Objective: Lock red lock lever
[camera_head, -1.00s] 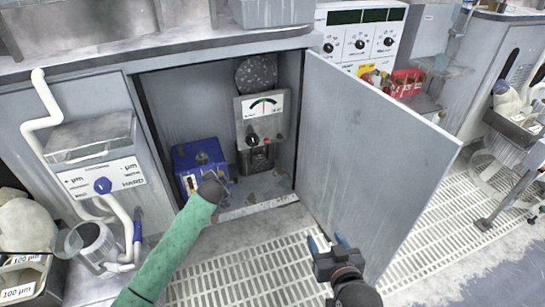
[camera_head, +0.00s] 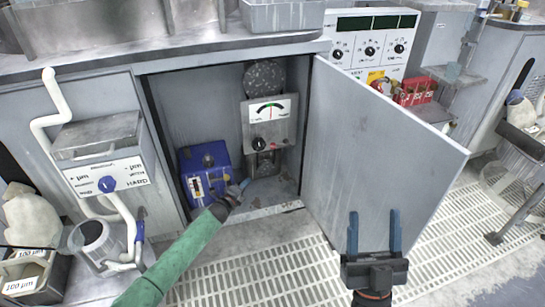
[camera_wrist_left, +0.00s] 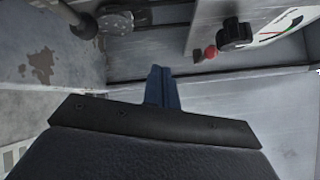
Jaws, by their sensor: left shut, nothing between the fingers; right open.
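A small round red knob (camera_wrist_left: 209,52), which looks like the end of the red lock lever, shows in the left wrist view beside a black knob (camera_wrist_left: 235,33). It sits on the gauge box (camera_head: 270,108) inside the open cabinet; in the head view it is too small to make out clearly. My left gripper (camera_head: 243,185) is inside the cabinet opening, below the gauge box and right of the blue box. Its blue fingers (camera_wrist_left: 161,85) are together and empty, apart from the red knob. My right gripper (camera_head: 374,218) is open and empty in front of the cabinet door.
A blue box (camera_head: 205,158) stands at left in the cabinet. The open door (camera_head: 385,145) stands at the cabinet's right side. A dark round disc (camera_head: 265,77) is behind the gauge box. The grated floor in front is mostly clear.

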